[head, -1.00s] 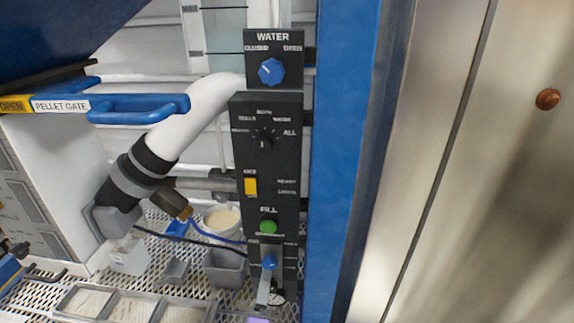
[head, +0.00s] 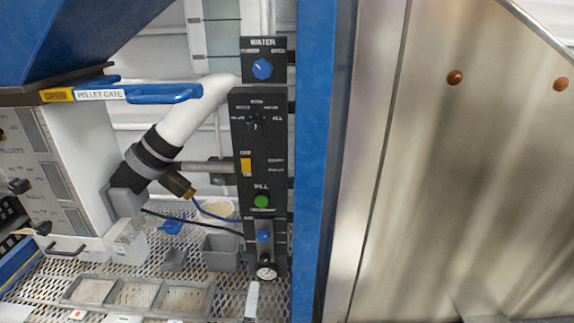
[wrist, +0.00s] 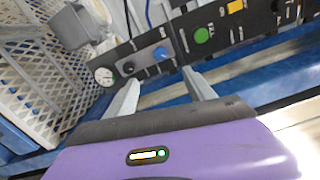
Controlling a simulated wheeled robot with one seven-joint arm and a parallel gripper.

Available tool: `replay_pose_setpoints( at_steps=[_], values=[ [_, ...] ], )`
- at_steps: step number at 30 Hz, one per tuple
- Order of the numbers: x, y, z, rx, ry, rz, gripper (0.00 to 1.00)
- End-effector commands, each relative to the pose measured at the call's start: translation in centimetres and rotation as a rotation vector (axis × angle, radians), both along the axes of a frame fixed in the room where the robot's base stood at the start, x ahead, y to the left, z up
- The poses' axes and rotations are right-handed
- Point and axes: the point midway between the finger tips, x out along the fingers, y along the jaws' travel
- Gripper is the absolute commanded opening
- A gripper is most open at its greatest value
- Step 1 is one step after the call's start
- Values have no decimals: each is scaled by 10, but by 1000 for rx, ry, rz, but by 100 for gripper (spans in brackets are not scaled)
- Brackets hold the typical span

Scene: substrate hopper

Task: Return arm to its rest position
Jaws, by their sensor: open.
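My gripper (wrist: 163,82) shows in the wrist view with two pale fingers apart and nothing between them. Its purple body (wrist: 180,150) fills the bottom of that view. The fingers point toward the black control panel (wrist: 182,50), near the round gauge (wrist: 104,76), the blue knob (wrist: 161,53) and the green button (wrist: 201,35). I cannot tell a touch. In the head view only a pale finger (head: 252,300) shows at the bottom, below the panel (head: 243,135) and just left of the gauge (head: 266,273). The rest of my arm is hidden there.
A blue post (head: 316,150) and a steel wall (head: 460,180) stand right of the panel. The blue pellet gate handle (head: 165,95) and a white pipe (head: 195,110) are at left. Grey trays (head: 136,292) and a grey bin (head: 222,250) sit on the mesh shelf.

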Motion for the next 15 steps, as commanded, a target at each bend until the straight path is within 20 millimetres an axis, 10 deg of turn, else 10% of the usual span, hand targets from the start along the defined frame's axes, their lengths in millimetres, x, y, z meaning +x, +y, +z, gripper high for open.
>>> replay_pose_setpoints(
  at_steps=[15],
  values=[
    [-6,26,66,-238,-167,121,63]
  ],
)
